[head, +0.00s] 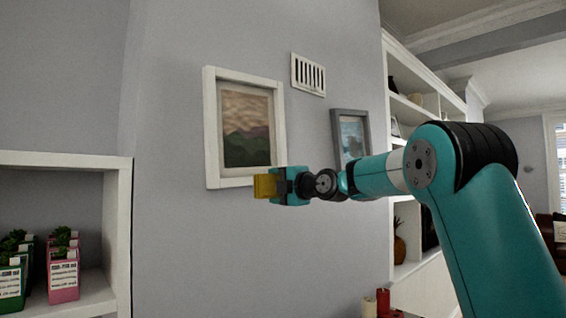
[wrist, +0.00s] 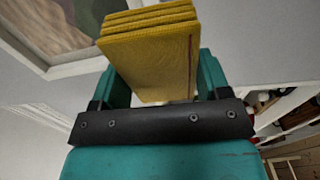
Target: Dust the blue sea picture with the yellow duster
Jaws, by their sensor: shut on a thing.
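The yellow duster (head: 265,186) is held in my gripper (head: 284,186), which is shut on it. In the wrist view the duster (wrist: 150,50) stands as a ribbed yellow block between the teal fingers of my gripper (wrist: 160,85). The blue sea picture (head: 353,138) hangs on the grey wall in a grey frame, its lower part hidden by my arm. In the head view the duster appears left of it, over the lower right corner of another picture. I cannot tell whether the duster touches anything.
A white-framed mountain picture (head: 246,127) hangs left of the sea picture; its frame corner shows in the wrist view (wrist: 75,65). A vent (head: 308,75) is above. A white shelf (head: 120,235) with potted plants stands left. Candles (head: 383,302) are below right.

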